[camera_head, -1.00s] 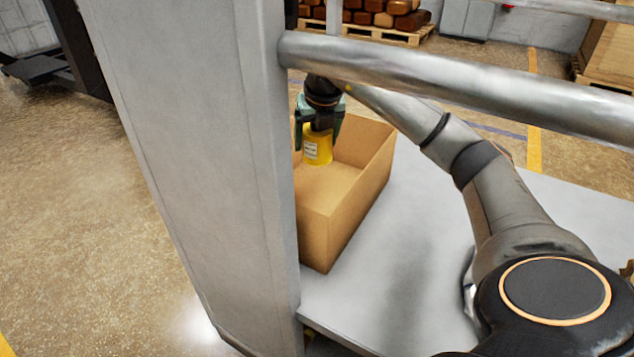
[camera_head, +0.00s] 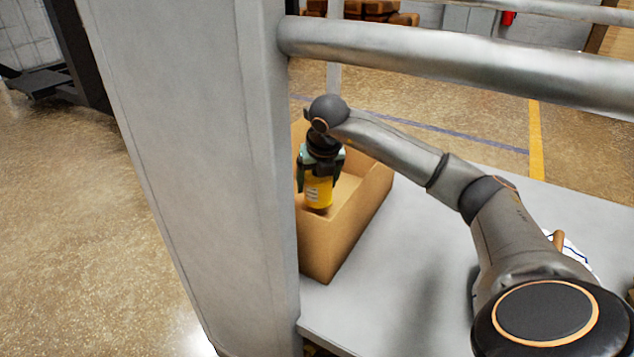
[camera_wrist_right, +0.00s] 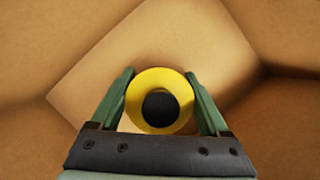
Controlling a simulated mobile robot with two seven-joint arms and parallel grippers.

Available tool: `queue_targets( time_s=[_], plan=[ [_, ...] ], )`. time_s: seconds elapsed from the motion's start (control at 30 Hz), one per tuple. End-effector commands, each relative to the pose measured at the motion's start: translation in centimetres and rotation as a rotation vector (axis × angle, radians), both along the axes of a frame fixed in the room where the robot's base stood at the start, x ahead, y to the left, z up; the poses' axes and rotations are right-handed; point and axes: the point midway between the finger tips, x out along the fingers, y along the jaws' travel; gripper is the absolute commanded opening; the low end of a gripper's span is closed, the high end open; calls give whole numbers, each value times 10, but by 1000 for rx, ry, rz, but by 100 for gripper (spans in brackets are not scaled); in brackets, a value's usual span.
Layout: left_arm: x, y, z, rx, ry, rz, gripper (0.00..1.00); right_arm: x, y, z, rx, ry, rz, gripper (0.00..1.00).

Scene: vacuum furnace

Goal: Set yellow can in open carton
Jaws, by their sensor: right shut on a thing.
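The yellow can (camera_head: 318,193) is upright between the green fingers of my right gripper (camera_head: 319,182), which is shut on it. In the head view the can is over the opening of the carton (camera_head: 345,230), with its lower part inside the walls. The right wrist view shows the top of the can (camera_wrist_right: 160,78) between both fingers (camera_wrist_right: 160,100), with the carton's floor and walls (camera_wrist_right: 75,90) around it. I cannot tell whether the can touches the carton floor. My left gripper is not in view.
A grey upright post (camera_head: 195,180) hides the carton's left side. A thick metal rail (camera_head: 460,65) crosses above the grey shelf (camera_head: 420,260). The shelf surface right of the carton is clear near the middle. A white item (camera_head: 570,250) lies behind my arm.

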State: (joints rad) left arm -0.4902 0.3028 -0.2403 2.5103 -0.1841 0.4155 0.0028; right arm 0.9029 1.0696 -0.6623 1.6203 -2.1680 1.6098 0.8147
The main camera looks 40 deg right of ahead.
Motion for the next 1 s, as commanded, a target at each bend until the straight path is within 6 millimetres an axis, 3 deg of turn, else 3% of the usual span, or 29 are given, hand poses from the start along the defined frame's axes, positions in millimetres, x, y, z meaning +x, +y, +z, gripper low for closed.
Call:
queue_targets(
  time_s=[0.43, 0.47, 0.63, 0.87, 1.0],
  plan=[
    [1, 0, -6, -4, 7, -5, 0, 0, 0, -10, 0, -2, -1, 0],
    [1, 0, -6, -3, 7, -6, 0, 0, 0, -11, 0, 1, 0, 82],
    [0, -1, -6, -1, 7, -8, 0, 0, 0, -11, 0, 1, 0, 100],
    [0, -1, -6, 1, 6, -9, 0, 0, 0, -10, 0, 1, 0, 100],
    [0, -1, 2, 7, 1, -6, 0, 0, 0, 4, 0, 0, 0, 100]
  ],
)
